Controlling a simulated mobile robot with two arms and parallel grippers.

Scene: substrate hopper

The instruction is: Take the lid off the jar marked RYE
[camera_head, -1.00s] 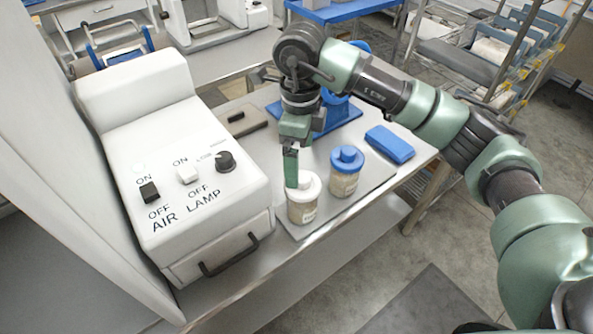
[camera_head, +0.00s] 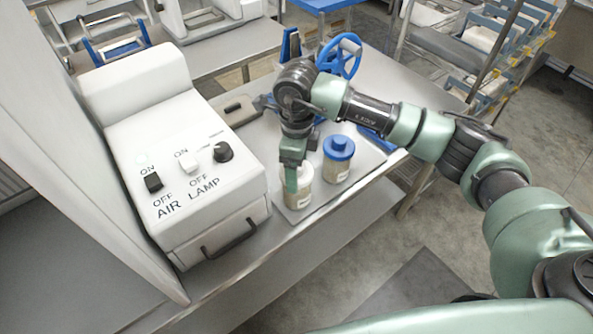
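Two jars stand side by side on the bench tray. One jar (camera_head: 299,195) is pale, and its white lid (camera_head: 304,172) is partly covered by my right gripper. The other jar (camera_head: 335,171) has a blue knobbed lid (camera_head: 339,147). The labels are too small to read, so I cannot tell which is marked RYE. My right gripper (camera_head: 291,187) points down at the white-lidded jar, with a finger over the near left side of its lid. I see it edge-on, so its opening and grip are unclear. My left gripper is not in view.
A white control box (camera_head: 180,150) with AIR and LAMP switches stands left of the jars. A blue handwheel (camera_head: 340,56) is behind my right arm. A blue block (camera_head: 376,138) lies right of the jars, partly hidden by the arm. The bench's front edge is close to the jars.

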